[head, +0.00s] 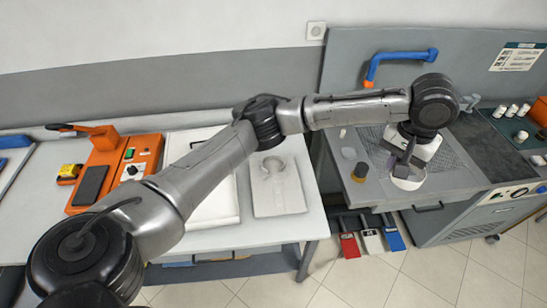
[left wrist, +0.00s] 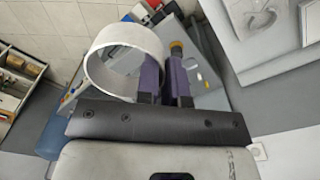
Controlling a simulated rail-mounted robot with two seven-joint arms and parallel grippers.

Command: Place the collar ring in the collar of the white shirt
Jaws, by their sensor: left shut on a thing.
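The collar ring (head: 407,182) is a short white band held low over the grey perforated worktop on the right; whether it touches the surface is unclear. My left gripper (head: 403,162) is shut on one side of its wall. In the left wrist view, the ring (left wrist: 96,68) stands out to the left of the gripper's two dark fingers (left wrist: 165,80). The white shirt (head: 279,198) lies folded flat on the white table, with its round collar toward the back. The shirt's collar also shows at the upper right of the left wrist view (left wrist: 258,20). My right gripper is not in view.
A dark cup-like object with yellow (head: 361,171) stands left of the ring. A blue pipe arm (head: 400,55) rises behind it. An orange press (head: 103,165) is on the left of the table. A gap with pedals (head: 370,238) separates table and worktop.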

